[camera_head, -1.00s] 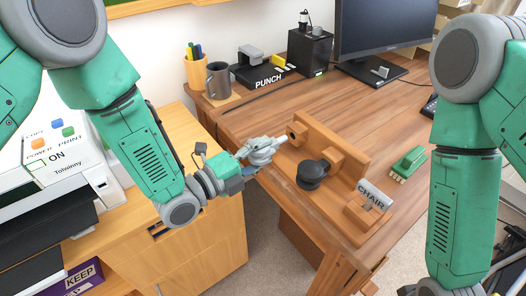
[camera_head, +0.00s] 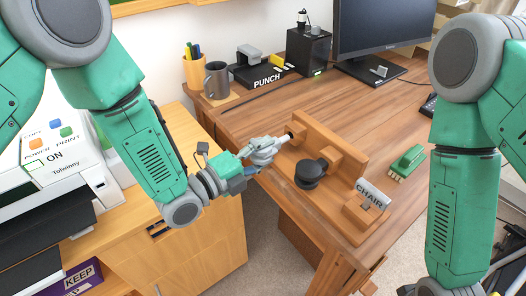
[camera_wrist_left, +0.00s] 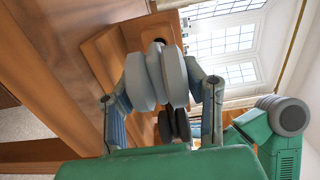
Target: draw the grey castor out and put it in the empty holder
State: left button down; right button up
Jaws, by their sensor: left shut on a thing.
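The grey castor (camera_wrist_left: 163,75) shows its two pale wheels between the fingers of my left gripper (camera_wrist_left: 165,100) in the left wrist view. In the head view my left gripper (camera_head: 266,150) is shut on it, beside the left holder (camera_head: 297,130) of the wooden stand (camera_head: 340,146). A short dark stem points at that holder's hole and meets it or nearly so; how deep it sits I cannot tell. A black castor (camera_head: 308,174) sits in the middle holder (camera_head: 329,156), and also shows behind the grey one in the wrist view (camera_wrist_left: 174,125). My right gripper is out of view.
A CHAIR label (camera_head: 372,193) stands on the stand's right end. A green brush-like object (camera_head: 407,162) lies right of it. A mug (camera_head: 217,79), a hole punch (camera_head: 262,70) and a monitor (camera_head: 385,35) stand farther back. The desk between them is clear.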

aim_at(277, 149)
pick_arm(q)
jog(key=shift+b+x, duration=0.5)
jog(key=shift+x, duration=1.4)
jog(key=c, duration=0.9)
grip_release()
jog(key=shift+d, duration=0.1)
jog(key=shift+s, duration=0.1)
jog(key=v, duration=1.2)
jog(key=shift+f, duration=0.1)
